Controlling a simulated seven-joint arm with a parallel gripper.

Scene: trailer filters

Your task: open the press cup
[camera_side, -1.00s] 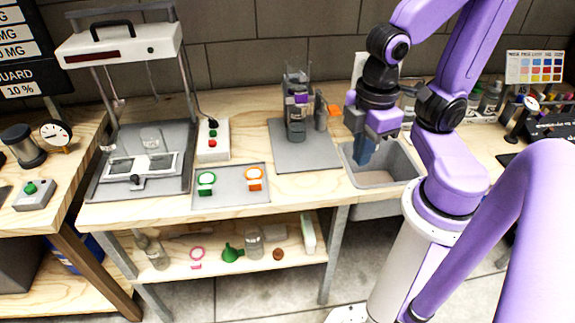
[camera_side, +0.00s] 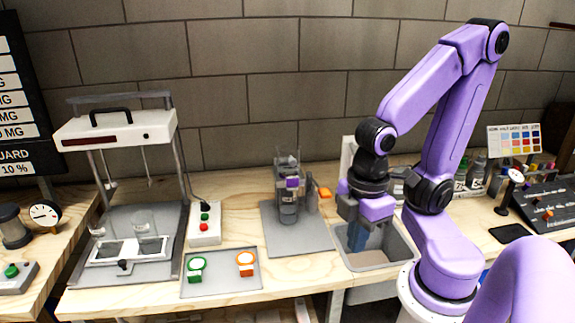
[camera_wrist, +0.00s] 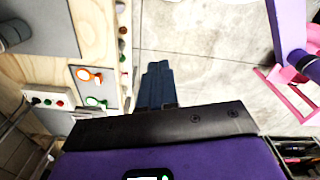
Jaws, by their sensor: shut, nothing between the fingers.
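The press (camera_side: 288,205) stands upright on a grey plate (camera_side: 298,240) in the middle of the bench, in the side view. It has a grey cylindrical body, a purple band, a clear upper part and an orange piece (camera_side: 324,193) at its right. I cannot tell whether its cup is open. In the wrist view a dark cylinder (camera_wrist: 14,34) on a grey plate shows at the upper left. My gripper (camera_side: 357,240) points down to the right of the press, over a grey bin, apart from the press. Its blue fingers (camera_wrist: 156,85) are shut and empty.
The grey bin (camera_side: 398,240) is below my gripper. A button box (camera_side: 204,226) and a tall frame apparatus (camera_side: 118,130) stand left. Several bottles stand at the right.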

